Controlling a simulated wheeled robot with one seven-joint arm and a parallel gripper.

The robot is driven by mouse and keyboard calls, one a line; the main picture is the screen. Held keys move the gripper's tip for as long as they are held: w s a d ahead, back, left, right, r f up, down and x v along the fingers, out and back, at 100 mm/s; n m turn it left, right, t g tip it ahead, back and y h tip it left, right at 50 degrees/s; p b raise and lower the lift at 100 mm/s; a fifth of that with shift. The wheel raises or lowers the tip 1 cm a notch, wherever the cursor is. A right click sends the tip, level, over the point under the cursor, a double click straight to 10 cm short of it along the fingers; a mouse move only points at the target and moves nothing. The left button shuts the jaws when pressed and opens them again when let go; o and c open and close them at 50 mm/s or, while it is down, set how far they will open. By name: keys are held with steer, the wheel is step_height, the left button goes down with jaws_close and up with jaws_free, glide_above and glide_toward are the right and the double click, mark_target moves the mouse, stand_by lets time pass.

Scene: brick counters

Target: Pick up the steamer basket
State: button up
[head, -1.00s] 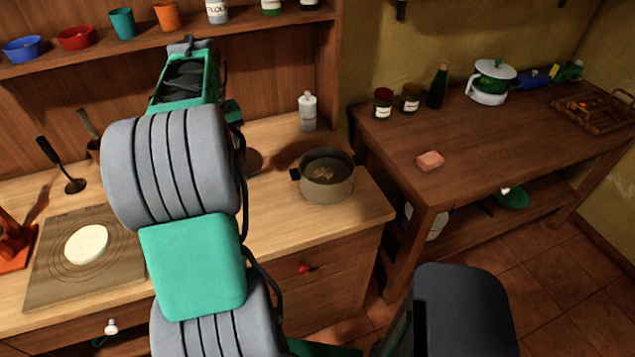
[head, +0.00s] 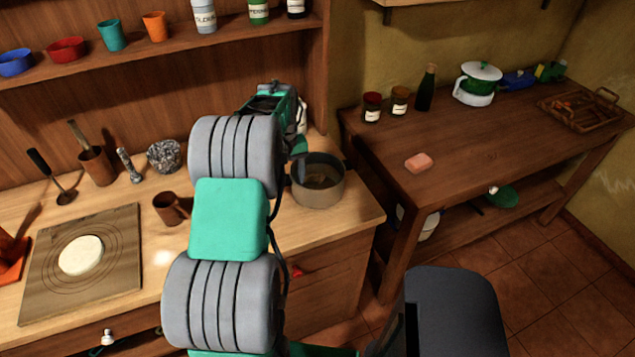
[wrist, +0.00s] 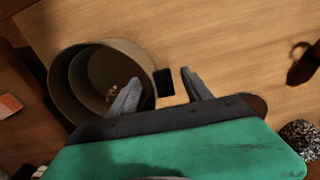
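A round grey-brown vessel with dark side handles (head: 318,188) stands on the wooden counter in the head view. It seems to be the steamer basket. In the wrist view the same vessel (wrist: 66,75) is at the left, seen from above, with an inner ring and something small and pale inside. My gripper (wrist: 161,76) is open, its two fingers apart. One dark handle (wrist: 166,84) of the vessel shows between the fingers. I cannot tell how far above it they are. In the head view my arm hides the gripper and the vessel's left side.
A brown mug (head: 168,208), a grey textured ball (head: 164,156) and a board with pale dough (head: 125,290) are on the counter to the left. A side table (head: 490,150) with a pink block (head: 419,163) stands to the right. A shelf (head: 180,52) hangs above.

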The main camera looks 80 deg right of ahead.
jaws_close()
stand_by(0.4)
stand_by(0.8)
steer(key=shift+r, duration=0.1)
